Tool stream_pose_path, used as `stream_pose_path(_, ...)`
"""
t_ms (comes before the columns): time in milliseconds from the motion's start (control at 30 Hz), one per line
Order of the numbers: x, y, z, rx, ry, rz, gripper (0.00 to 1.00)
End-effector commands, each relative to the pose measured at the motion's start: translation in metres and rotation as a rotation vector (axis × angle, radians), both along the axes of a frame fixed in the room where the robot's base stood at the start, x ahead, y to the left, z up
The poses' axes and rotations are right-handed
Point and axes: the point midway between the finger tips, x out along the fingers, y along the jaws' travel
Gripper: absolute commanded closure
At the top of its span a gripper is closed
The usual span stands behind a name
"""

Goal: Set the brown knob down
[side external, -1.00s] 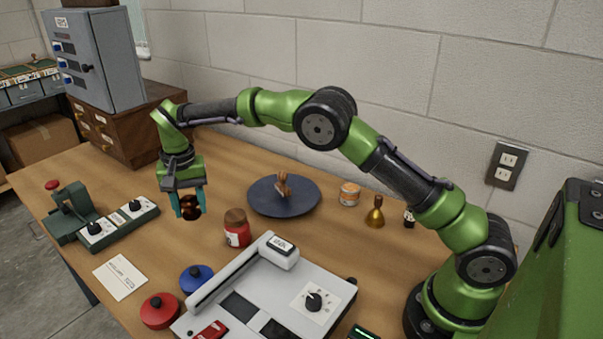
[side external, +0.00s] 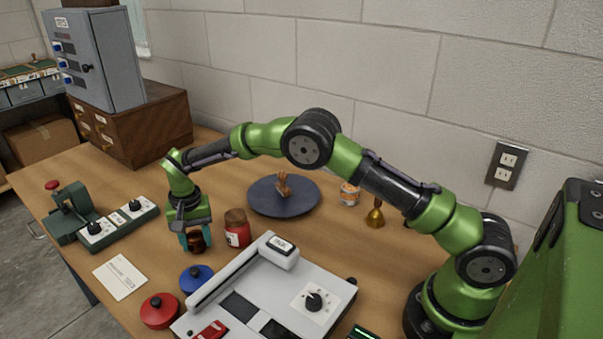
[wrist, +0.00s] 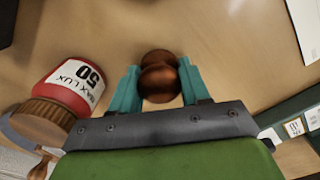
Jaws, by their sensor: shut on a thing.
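The brown knob (side external: 196,240) is a dark, glossy, rounded piece held between the teal fingertips of my gripper (side external: 195,237). In the wrist view the knob (wrist: 159,76) sits between the two fingers of my gripper (wrist: 158,86), which are shut on it. In the side view the knob is low over the wooden table (side external: 240,262), left of the red jar. I cannot tell whether its underside touches the table.
A red jar (side external: 237,230) with a brown lid stands close to the right of my gripper. A green control box (side external: 119,220) is at left, a dark plate (side external: 258,205) behind.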

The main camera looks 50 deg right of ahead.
Motion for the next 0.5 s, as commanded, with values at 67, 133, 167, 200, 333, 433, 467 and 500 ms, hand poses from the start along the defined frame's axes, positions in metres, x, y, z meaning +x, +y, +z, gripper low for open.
stream_pose_path(67, 0.0003, 0.0000, -0.0001, 0.000, -0.001, 0.000, 0.91)
stream_pose_path(133, 0.0002, 0.0000, -0.0024, 0.000, -0.001, 0.000, 0.91)
stream_pose_path(167, 0.0001, -0.0001, -0.0033, 0.000, 0.000, 0.000, 0.53)
stream_pose_path(200, 0.0001, -0.0001, -0.0029, 0.000, 0.000, 0.000, 0.46)
stream_pose_path(333, 0.0001, -0.0001, -0.0027, 0.000, 0.000, 0.000, 0.29)
stream_pose_path(433, 0.0000, 0.0000, -0.0026, 0.000, 0.000, 0.000, 0.29)
stream_pose_path(467, 0.0000, 0.0000, -0.0026, 0.000, 0.000, 0.000, 0.29)
stream_pose_path(500, 0.0000, 0.0000, -0.0026, 0.000, 0.000, 0.000, 0.29)
